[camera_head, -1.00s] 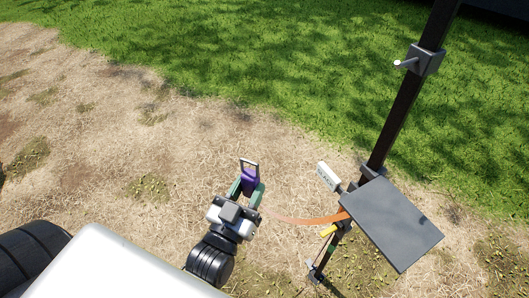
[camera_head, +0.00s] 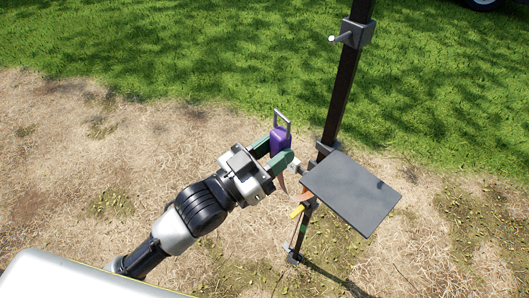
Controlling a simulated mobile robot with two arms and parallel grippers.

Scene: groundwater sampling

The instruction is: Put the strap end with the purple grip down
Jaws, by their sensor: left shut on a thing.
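The strap end has a purple grip (camera_head: 280,142) with a grey metal loop on top. My left gripper (camera_head: 275,150) is shut on the purple grip, its green fingers on either side, and holds it above the ground close to the left of the post. The orange strap (camera_head: 281,183) hangs below the gripper; a short orange piece also shows by the plate's left edge. Most of the strap is hidden. My right gripper is not in view.
A dark post (camera_head: 343,90) stands to the right, with a clamp block and peg (camera_head: 354,34) high up. A grey flat plate (camera_head: 352,192) is fixed to it lower down, with a yellow part (camera_head: 297,212) beneath. Dry ground lies open at the left; grass lies behind.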

